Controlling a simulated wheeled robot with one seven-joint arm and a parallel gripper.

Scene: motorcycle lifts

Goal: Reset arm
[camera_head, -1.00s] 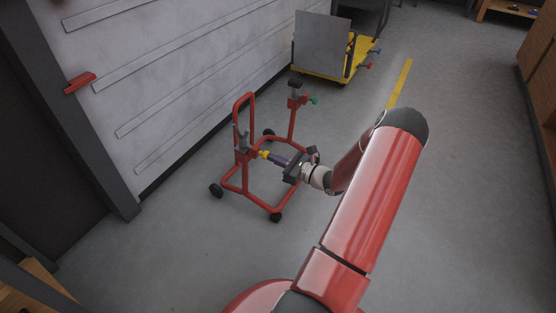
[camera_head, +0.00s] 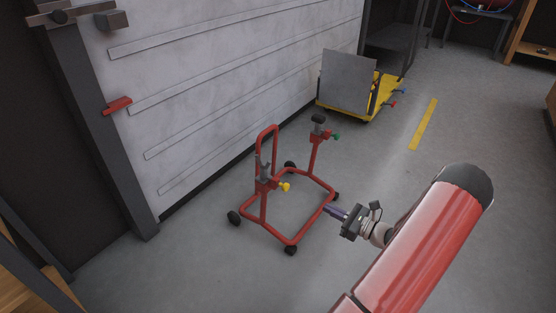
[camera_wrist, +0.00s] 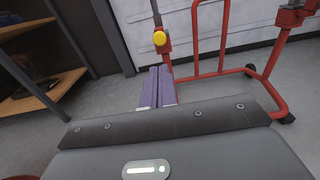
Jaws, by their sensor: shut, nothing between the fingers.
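My gripper (camera_head: 330,210) is at the right of the red wheeled stand (camera_head: 296,238) in the head view, held out in the air over the floor. Its purple fingers are together with nothing between them, and they also show in the wrist view (camera_wrist: 158,88). They are apart from the stand's yellow knob (camera_head: 285,187), which shows above the fingertips in the wrist view (camera_wrist: 159,38). The stand also has a green knob (camera_head: 336,135) on its far post. My red arm reaches in from the lower right of the head view.
A yellow cart (camera_head: 350,112) holding a grey panel (camera_head: 347,82) stands behind the stand. A grey wall (camera_head: 210,90) with rails runs along the left. A wooden shelf (camera_wrist: 40,97) is at the left in the wrist view. Floor right of the stand is clear.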

